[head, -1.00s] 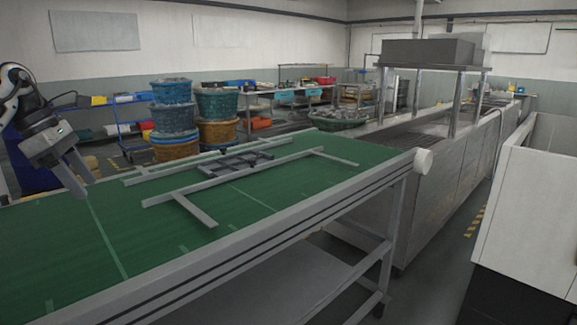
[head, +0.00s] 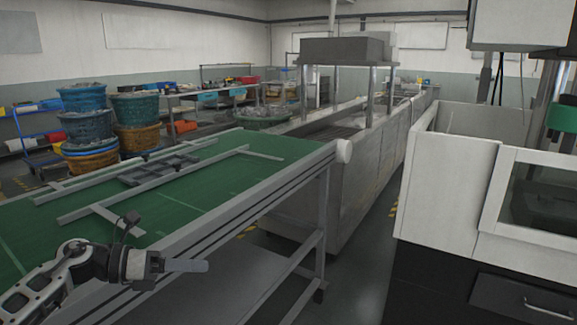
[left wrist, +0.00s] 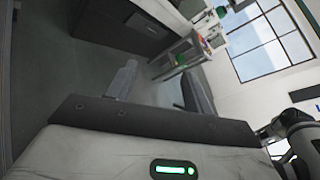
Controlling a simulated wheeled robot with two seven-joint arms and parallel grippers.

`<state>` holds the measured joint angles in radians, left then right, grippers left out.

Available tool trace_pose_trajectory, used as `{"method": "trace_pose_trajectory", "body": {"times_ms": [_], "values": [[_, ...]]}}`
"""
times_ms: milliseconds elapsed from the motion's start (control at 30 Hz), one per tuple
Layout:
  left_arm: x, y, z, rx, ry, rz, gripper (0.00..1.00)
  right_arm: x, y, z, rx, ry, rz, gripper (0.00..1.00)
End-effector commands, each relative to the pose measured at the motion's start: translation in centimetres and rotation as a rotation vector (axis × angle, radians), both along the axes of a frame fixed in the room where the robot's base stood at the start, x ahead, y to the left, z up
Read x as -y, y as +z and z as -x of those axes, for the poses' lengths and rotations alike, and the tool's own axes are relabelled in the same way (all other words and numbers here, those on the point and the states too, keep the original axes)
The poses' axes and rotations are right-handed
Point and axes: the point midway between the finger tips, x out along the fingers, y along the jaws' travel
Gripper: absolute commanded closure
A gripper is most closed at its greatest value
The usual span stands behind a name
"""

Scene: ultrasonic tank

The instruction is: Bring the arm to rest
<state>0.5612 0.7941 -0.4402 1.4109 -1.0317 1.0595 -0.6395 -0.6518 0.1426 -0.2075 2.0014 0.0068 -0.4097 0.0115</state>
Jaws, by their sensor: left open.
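My left gripper (head: 186,265) is in the lower left of the head view, in front of the near edge of the green conveyor table (head: 190,200). It points to the right and holds nothing. In the left wrist view its two fingers (left wrist: 160,88) stand apart with only floor and background between them. My right gripper is not seen in the head view.
A grey frame with a dark grid part (head: 160,170) lies on the conveyor. A long metal tank (head: 350,180) runs behind it. A white and black machine (head: 450,190) stands at the right. Floor (head: 355,290) between conveyor and machine is clear.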

Motion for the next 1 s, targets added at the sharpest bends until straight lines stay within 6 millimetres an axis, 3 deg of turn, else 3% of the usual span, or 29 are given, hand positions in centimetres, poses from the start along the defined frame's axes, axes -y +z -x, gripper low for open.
{"method": "trace_pose_trajectory", "body": {"times_ms": [33,100,167,267,367,500,600,700,800,1000], "values": [[3.1,-1.7,1.1,-0.102,0.054,0.184,0.48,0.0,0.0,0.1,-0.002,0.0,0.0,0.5],[5.6,-3.1,2.1,-0.259,0.167,0.432,0.48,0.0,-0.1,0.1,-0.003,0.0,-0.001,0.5],[6.8,-4.5,3.1,-0.416,0.277,0.637,0.48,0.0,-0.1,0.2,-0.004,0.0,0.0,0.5],[7.3,-8.0,5.1,-0.715,0.495,0.965,0.48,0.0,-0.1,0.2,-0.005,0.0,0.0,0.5],[6.8,-13.0,8.4,-1.045,0.75,1.264,0.48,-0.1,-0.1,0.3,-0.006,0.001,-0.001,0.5],[6.2,-19.8,14.9,-1.459,1.106,1.58,0.48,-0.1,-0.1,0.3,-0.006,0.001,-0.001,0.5],[6.4,-22.9,19.1,-1.659,1.292,1.71,0.48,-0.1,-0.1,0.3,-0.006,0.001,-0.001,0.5],[6.7,-24.5,22.0,-1.781,1.416,1.781,0.48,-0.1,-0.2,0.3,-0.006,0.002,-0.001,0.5],[7.0,-25.3,23.4,-1.84,1.475,1.814,0.48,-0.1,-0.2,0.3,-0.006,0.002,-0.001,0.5],[7.0,-25.5,23.8,-1.854,1.491,1.818,0.48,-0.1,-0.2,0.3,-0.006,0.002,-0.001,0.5]]}}
